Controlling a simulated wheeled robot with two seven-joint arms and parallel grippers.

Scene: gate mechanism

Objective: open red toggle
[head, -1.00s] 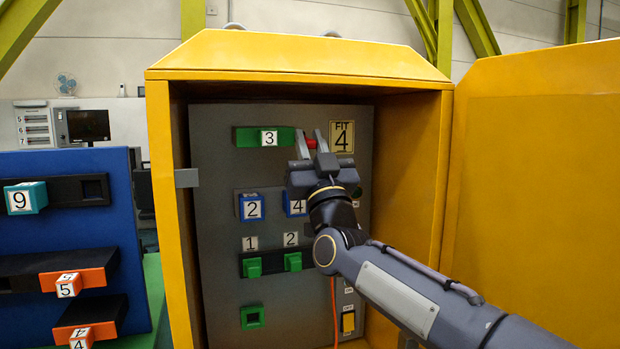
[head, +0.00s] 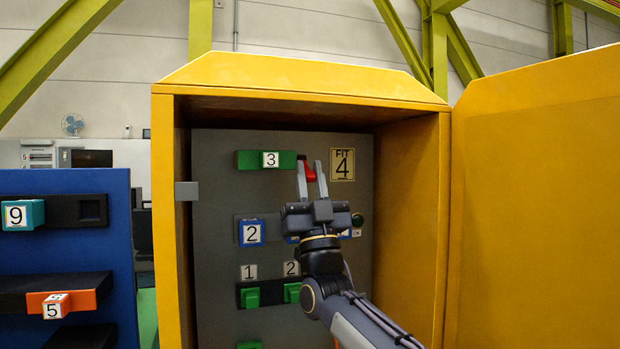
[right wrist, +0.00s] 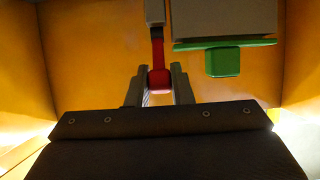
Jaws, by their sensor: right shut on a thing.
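The red toggle (head: 308,172) is on the upper part of the grey panel (head: 215,205) inside the yellow cabinet, just left of the "FIT 4" label. It also shows in the right wrist view (right wrist: 159,78). My right gripper (head: 311,170) reaches up to it with one finger on each side. The right wrist view shows the same fingers (right wrist: 160,82) around the red end, shut on it. The gripper body hides part of the panel below the toggle. My left gripper is in neither current view.
A green slider marked 3 (head: 262,159) sits close left of the toggle. A blue block marked 2 (head: 250,233) and green blocks (head: 250,298) lie lower. The cabinet's side wall (head: 415,220) and open yellow door (head: 535,200) bound the right. A blue panel (head: 95,260) stands outside left.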

